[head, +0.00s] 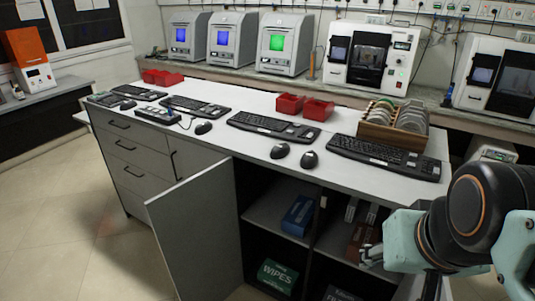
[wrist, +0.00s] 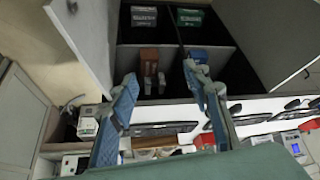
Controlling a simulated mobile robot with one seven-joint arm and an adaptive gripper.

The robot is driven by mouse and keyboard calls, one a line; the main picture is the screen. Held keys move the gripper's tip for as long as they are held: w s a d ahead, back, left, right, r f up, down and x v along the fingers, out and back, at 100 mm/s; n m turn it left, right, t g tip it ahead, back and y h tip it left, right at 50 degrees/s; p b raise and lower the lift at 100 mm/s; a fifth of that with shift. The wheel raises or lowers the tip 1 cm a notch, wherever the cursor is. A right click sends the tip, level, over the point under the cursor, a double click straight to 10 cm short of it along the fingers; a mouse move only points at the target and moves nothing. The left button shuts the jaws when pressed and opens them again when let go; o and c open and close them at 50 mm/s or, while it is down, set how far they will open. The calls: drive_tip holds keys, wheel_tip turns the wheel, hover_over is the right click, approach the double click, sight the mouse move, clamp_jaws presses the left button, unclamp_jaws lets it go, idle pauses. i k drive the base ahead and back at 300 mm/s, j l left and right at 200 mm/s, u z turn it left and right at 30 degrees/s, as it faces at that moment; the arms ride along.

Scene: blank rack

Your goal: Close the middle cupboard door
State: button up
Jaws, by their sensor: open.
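A grey cupboard door (head: 195,240) stands swung open into the room, hinged at the left side of the dark cupboard opening. It appears to be the middle door, next to a closed front with a vertical handle. In the wrist view, which is upside down, it seems to be the right-hand panel (wrist: 272,45). My gripper (wrist: 160,75) is open and empty in front of the shelves, between two open panels and touching neither. In the head view my gripper (head: 371,255) shows at the lower right, partly hidden by my arm.
Another open panel (wrist: 85,35) is on the left in the wrist view. The shelves hold a blue box (head: 298,216), a green WIPES box (head: 277,276) and brown boxes. The counter (head: 255,145) above carries keyboards, mice, red bins and a wooden rack (head: 378,137). Floor left of the door is clear.

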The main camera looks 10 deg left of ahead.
sight(195, 224)
drive_tip(key=j+z, duration=0.95)
drive_tip(key=j, duration=0.85)
drive_tip(key=k+j, duration=0.15)
drive_tip(key=j, duration=0.35)
drive_tip(key=j+z, duration=0.1)
drive_tip(key=j, duration=0.45)
drive_tip(key=k+j, duration=0.1)
drive_tip(key=j, duration=0.4)
drive_tip(key=k+j+z, duration=0.1)
drive_tip(key=j, duration=0.4)
drive_tip(key=k+j, duration=0.1)
drive_tip(key=j, duration=0.4)
drive_tip(key=k+j, duration=0.1)
drive_tip(key=k, duration=0.3)
drive_tip(key=i, duration=0.2)
drive_tip(key=j+z, duration=0.05)
